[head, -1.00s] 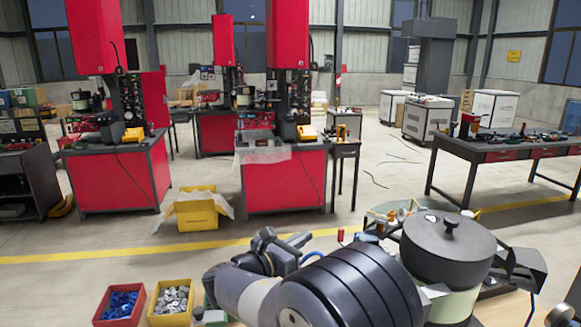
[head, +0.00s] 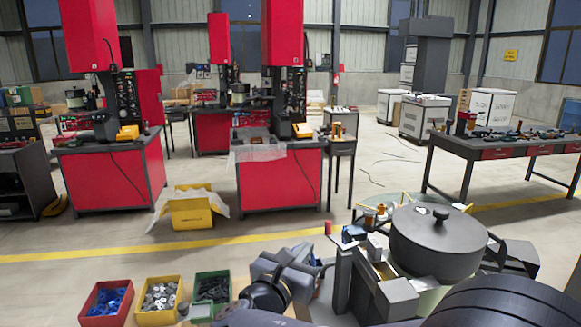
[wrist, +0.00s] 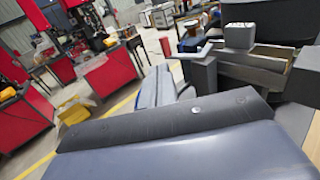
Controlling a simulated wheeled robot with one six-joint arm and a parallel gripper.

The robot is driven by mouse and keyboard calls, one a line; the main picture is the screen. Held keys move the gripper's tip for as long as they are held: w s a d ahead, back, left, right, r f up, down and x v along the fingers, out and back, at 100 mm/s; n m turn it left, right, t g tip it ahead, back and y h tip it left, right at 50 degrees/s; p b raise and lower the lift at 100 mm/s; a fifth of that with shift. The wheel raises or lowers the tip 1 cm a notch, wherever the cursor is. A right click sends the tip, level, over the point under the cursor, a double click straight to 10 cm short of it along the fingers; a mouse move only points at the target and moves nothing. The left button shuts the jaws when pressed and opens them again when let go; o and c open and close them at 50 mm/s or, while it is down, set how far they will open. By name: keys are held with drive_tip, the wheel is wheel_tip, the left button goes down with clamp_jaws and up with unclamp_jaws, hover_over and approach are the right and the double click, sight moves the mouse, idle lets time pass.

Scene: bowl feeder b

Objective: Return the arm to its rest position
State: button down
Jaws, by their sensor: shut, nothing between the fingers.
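In the wrist view, my gripper's fingers (wrist: 163,88) show beyond the dark wrist body that fills the lower part. The fingers are shut with nothing between them. My dark arm links fill the bottom right of the head view. The bench below the gripper is partly hidden by my arm.
The bowl feeder (head: 440,240) with a dark lid stands close on the right. A red bin (head: 90,300) of blue parts, a yellow bin (head: 150,318) of metal parts and a green bin (head: 200,292) of dark parts sit at lower left. Open floor lies beyond.

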drive_tip(key=b+v, duration=0.1)
drive_tip(key=v, duration=0.9)
drive_tip(key=shift+s+a+b, duration=0.15)
drive_tip(key=shift+s+b, duration=0.25)
